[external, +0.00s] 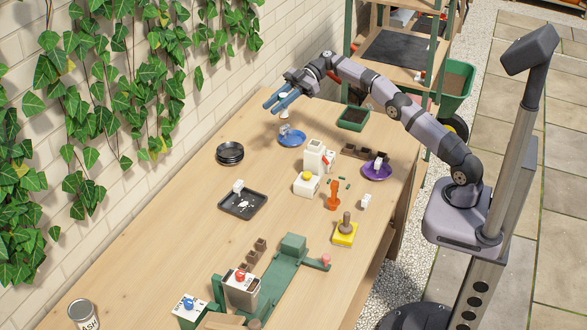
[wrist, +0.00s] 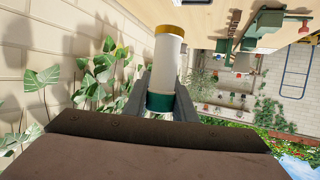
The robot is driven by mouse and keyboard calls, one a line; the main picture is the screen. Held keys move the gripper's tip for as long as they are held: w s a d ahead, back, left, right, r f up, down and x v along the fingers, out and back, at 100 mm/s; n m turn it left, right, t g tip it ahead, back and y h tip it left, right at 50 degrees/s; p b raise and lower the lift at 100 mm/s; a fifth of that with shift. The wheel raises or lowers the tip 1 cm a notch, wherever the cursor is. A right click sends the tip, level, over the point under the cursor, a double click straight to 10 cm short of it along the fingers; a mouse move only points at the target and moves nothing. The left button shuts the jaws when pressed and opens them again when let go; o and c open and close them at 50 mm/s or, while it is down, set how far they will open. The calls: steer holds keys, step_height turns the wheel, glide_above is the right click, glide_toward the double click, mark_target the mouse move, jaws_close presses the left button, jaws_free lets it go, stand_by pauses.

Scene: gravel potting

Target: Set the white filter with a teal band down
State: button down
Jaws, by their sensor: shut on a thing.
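The white filter with a teal band (wrist: 168,62) is in my gripper (wrist: 160,100), between its two fingers. In the wrist view it is a white cylinder with a dark teal band near the fingers and a yellow-orange far end. In the external view the filter (external: 284,114) is small and held above the far left part of the table, near a blue saucer (external: 292,139). The gap between filter and table is hard to judge.
A small white block (external: 285,130) is at the blue saucer. A green soil tray (external: 353,119) stands to its right, a stack of black saucers (external: 230,153) to its left. White boxes (external: 314,157) and a purple saucer (external: 377,173) stand nearer. The ivy wall is beyond the table.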

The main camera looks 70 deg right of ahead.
steer(key=shift+s+d+f+n+g, duration=0.2)
steer(key=shift+s+d, duration=0.3)
steer(key=shift+d, duration=0.1)
steer(key=shift+s+d+f+n+g, duration=0.2)
steer(key=shift+s+d, duration=0.3)
steer(key=shift+d, duration=0.1)
steer(key=shift+a+f, duration=0.15)
steer(key=shift+f, duration=0.75)
steer(key=shift+f+p, duration=1.3)
steer(key=shift+f, duration=8.2)
steer(key=shift+f+b, duration=0.15)
steer(key=shift+b, duration=0.15)
steer(key=c, duration=1.9)
jaws_free()
steer(key=o, duration=0.4)
steer(key=shift+o, duration=0.2)
